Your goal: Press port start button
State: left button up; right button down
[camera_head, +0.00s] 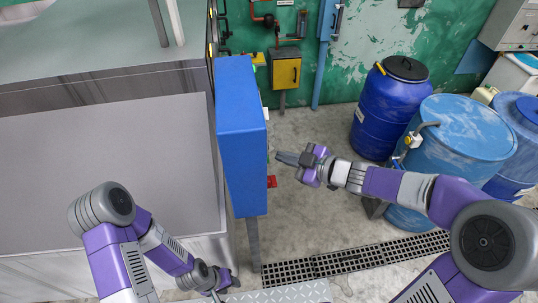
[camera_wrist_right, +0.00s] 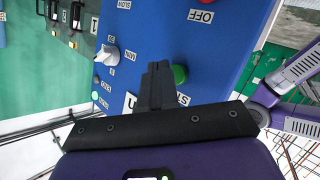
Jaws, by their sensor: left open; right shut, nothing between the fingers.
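The blue control box (camera_head: 240,130) stands left of centre in the head view, its button face turned right. A red button (camera_head: 271,182) sticks out from that face. In the right wrist view a green button (camera_wrist_right: 180,75) sits on the blue panel (camera_wrist_right: 158,30), with a label partly hidden by my gripper below it. My right gripper (camera_head: 279,157) is shut and empty, its tips pointing at the panel. In the wrist view the shut fingers (camera_wrist_right: 158,82) overlap the green button's left side; I cannot tell whether they touch. My left gripper (camera_head: 226,287) is open and empty, low and left of the box's post.
A white knob (camera_wrist_right: 107,54) and an OFF label (camera_wrist_right: 201,16) are on the panel. A large grey tank (camera_head: 100,150) stands left of the box. Blue drums (camera_head: 390,110) stand to the right. The floor between is clear, with a drain grate (camera_head: 350,257).

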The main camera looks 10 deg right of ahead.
jog(key=d+p, duration=0.2)
jog(key=d, duration=0.3)
jog(key=shift+w+p, duration=0.1)
jog(key=shift+p, duration=0.25)
dwell(0.8)
notch_tip(320, 180, down, 31)
jog(key=s+a+m+g+h+b, duration=0.25)
jog(key=m+h+b, duration=0.25)
jog(key=m+b, duration=0.55)
jog(key=s+a+f+m+g+h+b, duration=0.1)
jog(key=s+a+f+m+g+b, duration=0.2)
jog(key=s+f, duration=1.4)
jog(key=f+m+g, duration=0.1)
jog(key=m+g, duration=0.2)
jog(key=m, duration=0.1)
jog(key=shift+s+a+f+g+h, duration=0.2)
jog(key=shift+s+a+g+h, duration=0.05)
jog(key=shift+s+g+h, duration=0.15)
